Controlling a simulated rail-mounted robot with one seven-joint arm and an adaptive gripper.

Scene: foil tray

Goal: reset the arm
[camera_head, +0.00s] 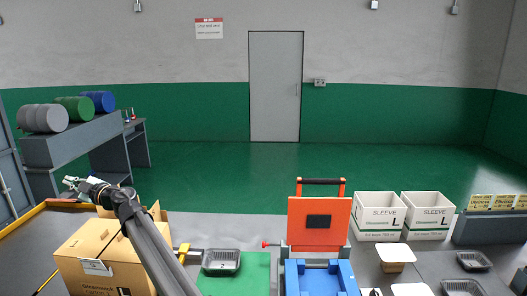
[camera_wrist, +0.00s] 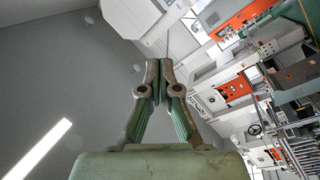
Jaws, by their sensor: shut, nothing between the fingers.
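In the wrist view my gripper (camera_wrist: 156,68) points away from the table, toward the ceiling and upper walls. Its two fingers are together with nothing between them. A foil tray (camera_head: 221,262) stands by the left edge of the green mat (camera_head: 248,276), well away from my gripper.
The cardboard box (camera_head: 90,262) stands under my arm. An orange and blue press (camera_head: 319,222) stands at the middle. Two white sleeve boxes (camera_head: 378,212) (camera_head: 428,212) stand to its right. More trays (camera_head: 472,261) lie at the right. Grey shelving (camera_head: 75,140) stands behind at the left.

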